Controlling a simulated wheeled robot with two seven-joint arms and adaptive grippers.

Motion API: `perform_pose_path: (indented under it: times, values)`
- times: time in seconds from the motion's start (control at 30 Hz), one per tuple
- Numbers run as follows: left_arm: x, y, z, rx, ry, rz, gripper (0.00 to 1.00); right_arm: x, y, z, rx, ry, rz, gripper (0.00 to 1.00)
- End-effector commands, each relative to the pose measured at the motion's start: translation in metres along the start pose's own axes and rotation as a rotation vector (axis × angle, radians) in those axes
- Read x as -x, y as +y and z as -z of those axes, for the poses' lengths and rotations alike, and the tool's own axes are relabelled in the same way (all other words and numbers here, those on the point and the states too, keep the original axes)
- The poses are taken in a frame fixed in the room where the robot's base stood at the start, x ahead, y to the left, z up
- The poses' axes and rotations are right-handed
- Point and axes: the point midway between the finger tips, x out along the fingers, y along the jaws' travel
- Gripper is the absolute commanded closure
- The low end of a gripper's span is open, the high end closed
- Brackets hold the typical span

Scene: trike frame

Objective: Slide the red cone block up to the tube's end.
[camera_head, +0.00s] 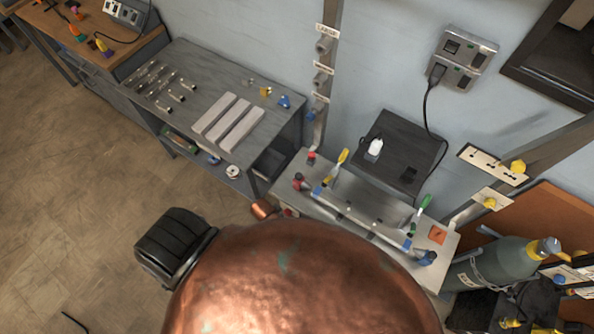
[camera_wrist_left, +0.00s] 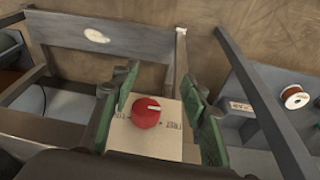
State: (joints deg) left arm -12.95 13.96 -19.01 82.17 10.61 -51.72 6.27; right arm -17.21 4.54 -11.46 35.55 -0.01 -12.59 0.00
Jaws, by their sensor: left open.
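In the left wrist view, a red rounded block (camera_wrist_left: 146,112) sits on a pale printed plate (camera_wrist_left: 160,141). My left gripper (camera_wrist_left: 162,80) is open, with one green finger on each side of the block. I see a gap on the right; contact on the left is unclear. In the head view, a tube (camera_head: 360,222) lies along the small metal bench, with dark and coloured fittings at its ends. A small red piece (camera_head: 311,158) stands at the bench's back left. I cannot tell which red spot there is the block. My right gripper is not in view.
A yellow-handled tool (camera_head: 342,157) and a green-handled tool (camera_head: 424,204) stand at the small bench (camera_head: 438,263). A grey table (camera_head: 185,68) with metal parts is at upper left. Open floor lies at left.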

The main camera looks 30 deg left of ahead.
Motion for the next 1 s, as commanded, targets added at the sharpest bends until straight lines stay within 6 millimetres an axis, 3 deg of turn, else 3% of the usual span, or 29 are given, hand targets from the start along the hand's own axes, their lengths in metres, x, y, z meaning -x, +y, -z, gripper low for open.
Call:
perform_pose_path:
  times: [0.03,0.23,0.37,0.53,0.67,0.8,1.0]
  values:
    - [0.026,0.006,0.021,-0.011,0.015,-0.009,0.59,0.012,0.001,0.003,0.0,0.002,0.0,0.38]
    - [0.1,0.032,0.073,-0.045,0.035,-0.05,0.59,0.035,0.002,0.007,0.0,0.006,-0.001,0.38]
    - [0.116,0.043,0.115,-0.095,0.018,-0.08,0.59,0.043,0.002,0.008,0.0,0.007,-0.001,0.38]
    - [0.152,0.055,0.159,-0.158,-0.032,-0.103,0.59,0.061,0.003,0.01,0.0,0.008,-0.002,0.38]
    - [0.171,0.044,0.185,-0.184,-0.095,-0.083,0.59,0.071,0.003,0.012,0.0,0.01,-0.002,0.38]
    - [0.195,0.018,0.207,-0.183,-0.165,-0.035,0.59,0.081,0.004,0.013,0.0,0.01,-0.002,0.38]
    - [0.216,-0.01,0.22,-0.159,-0.227,0.015,0.59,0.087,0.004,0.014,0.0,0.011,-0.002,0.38]
